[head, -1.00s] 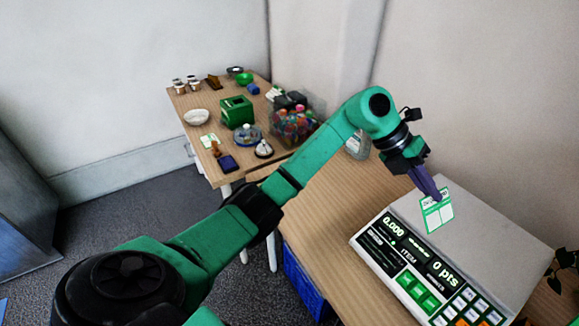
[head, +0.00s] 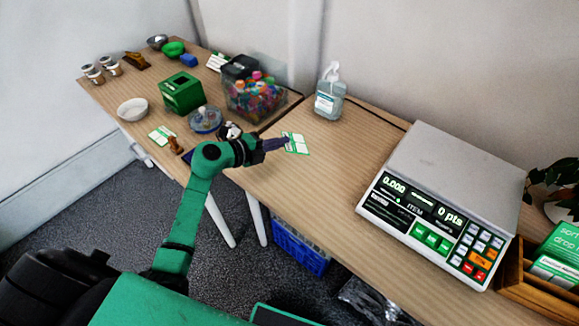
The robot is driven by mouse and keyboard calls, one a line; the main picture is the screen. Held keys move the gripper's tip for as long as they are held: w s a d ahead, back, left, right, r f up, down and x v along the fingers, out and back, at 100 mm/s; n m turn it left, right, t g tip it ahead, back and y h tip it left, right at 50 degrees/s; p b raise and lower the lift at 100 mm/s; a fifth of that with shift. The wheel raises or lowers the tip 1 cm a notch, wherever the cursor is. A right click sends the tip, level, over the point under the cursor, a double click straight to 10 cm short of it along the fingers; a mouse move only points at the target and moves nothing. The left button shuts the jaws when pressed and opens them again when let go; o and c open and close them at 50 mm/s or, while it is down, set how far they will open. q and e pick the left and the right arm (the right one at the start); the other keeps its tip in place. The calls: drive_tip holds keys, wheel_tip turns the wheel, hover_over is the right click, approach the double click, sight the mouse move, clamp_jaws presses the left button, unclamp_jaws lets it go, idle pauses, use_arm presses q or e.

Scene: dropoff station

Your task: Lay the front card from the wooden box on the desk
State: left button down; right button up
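A white card with a green border (head: 296,143) is at the tips of my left gripper (head: 286,142), over the left part of the desk (head: 320,185). The purple fingers look closed on the card's left edge. The card looks almost flat and close to the desk top; I cannot tell whether it touches. The wooden box (head: 535,288) stands at the right edge, partly cut off, with green and white cards (head: 558,262) upright in it. My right gripper is not in view.
A scale with keypad (head: 440,190) fills the desk's right middle. A pump bottle (head: 330,95) stands at the back. A clear bin of colourful items (head: 255,100) and a green box (head: 181,93) are on the left table. The desk between card and scale is clear.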

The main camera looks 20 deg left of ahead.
sight(281, 169)
use_arm(q)
wheel_tip(281, 169, down, 8)
drive_tip(key=b, duration=0.6)
drive_tip(key=shift+b, duration=0.35)
drive_tip(key=shift+f, duration=0.35)
drive_tip(key=shift+a+r, duration=0.1)
drive_tip(key=c, duration=1.3)
unclamp_jaws()
drive_tip(key=shift+o, duration=0.2)
drive_tip(key=p+v, duration=0.4)
drive_tip(key=v, duration=0.3)
drive_tip(key=shift+r, duration=0.2)
drive_tip(key=shift+s+a, duration=0.2)
drive_tip(key=shift+s, duration=0.2)
